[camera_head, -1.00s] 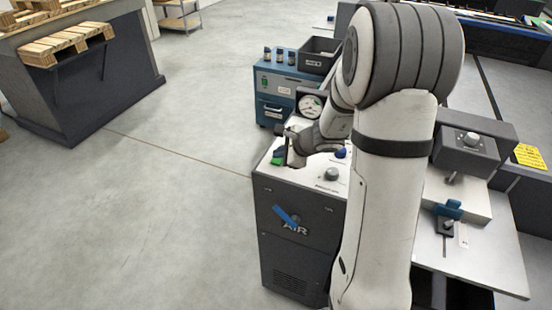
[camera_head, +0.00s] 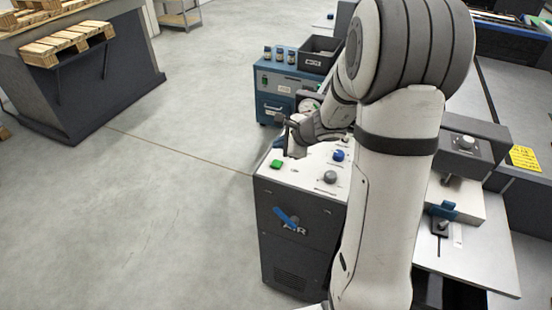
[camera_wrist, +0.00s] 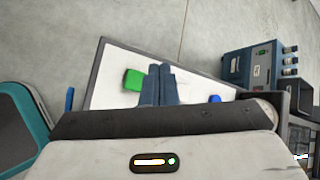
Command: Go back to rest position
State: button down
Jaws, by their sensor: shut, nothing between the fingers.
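My gripper (camera_head: 287,133) is above the top of the dark air unit (camera_head: 290,225) in the head view, apart from its panel. In the wrist view its two fingers (camera_wrist: 160,84) are together and empty, over the white panel (camera_wrist: 110,75). A green button (camera_head: 276,164) sits on the panel's left side, clear of the fingers; it also shows in the wrist view (camera_wrist: 133,80). A blue knob (camera_head: 338,155) and a grey knob (camera_head: 330,177) are on the panel's right side.
A gauge (camera_head: 308,106) stands behind the panel, partly hidden by my arm. A blue box (camera_head: 275,98) with small bottles and a dark bin (camera_head: 318,54) are behind it. A bench machine (camera_head: 465,150) stands right. A pallet (camera_head: 66,43) lies far left; the floor between is clear.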

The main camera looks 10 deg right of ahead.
jog(key=shift+r, duration=0.25)
jog(key=s+a+r+n+g, duration=0.2)
jog(key=s+a+r+n, duration=0.15)
jog(key=s+n, duration=0.3)
jog(key=s+a+r+n+g, duration=0.1)
jog(key=s+a+r+n, duration=0.2)
jog(key=s+r+n, duration=0.35)
jog(key=s+d+n+h, duration=0.2)
jog(key=s+n, duration=0.1)
jog(key=s, duration=0.4)
jog(key=s+d+n+g+h, duration=0.1)
jog(key=s+d+n+h, duration=0.2)
jog(key=s, duration=0.4)
jog(key=shift+s+d+r+n, duration=0.2)
jog(key=shift+s+d+n, duration=0.15)
jog(key=shift+n, duration=0.05)
